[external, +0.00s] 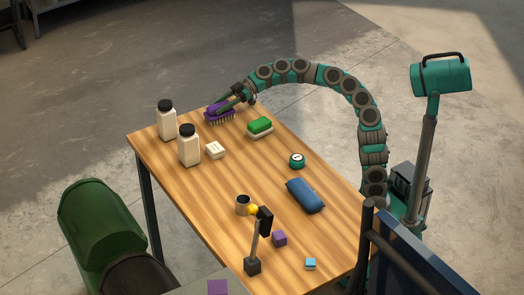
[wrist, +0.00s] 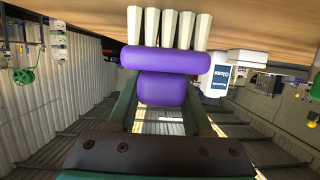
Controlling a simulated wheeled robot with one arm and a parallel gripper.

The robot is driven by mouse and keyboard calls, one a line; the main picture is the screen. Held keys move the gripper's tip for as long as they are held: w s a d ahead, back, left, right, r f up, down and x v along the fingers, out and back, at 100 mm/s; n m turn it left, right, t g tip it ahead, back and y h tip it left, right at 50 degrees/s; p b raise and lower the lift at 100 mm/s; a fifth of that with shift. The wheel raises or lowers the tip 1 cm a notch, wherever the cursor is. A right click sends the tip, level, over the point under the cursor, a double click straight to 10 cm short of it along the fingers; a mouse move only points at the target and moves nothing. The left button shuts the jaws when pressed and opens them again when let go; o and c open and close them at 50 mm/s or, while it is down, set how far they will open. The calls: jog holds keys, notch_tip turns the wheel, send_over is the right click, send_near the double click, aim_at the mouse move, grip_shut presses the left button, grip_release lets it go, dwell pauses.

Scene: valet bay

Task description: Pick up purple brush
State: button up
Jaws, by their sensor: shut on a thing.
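The purple brush (external: 219,113) is at the far end of the wooden table, with its pale bristles pointing down. My gripper (external: 226,106) reaches it from the right and is shut on it. In the wrist view the purple brush (wrist: 165,70) sits between the two fingers of my gripper (wrist: 160,100), with its cream bristles towards the table. I cannot tell whether the bristles touch the tabletop.
Two white bottles with black caps (external: 188,146) (external: 166,120) stand left of the brush. A white block (external: 215,150) and a green-topped sponge (external: 260,126) lie nearby. A blue case (external: 305,195), a round teal-rimmed dial (external: 297,160) and a lamp-like stand (external: 256,240) are nearer on the table (external: 205,205).

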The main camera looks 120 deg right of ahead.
grip_shut()
jog(key=shift+r, duration=0.15)
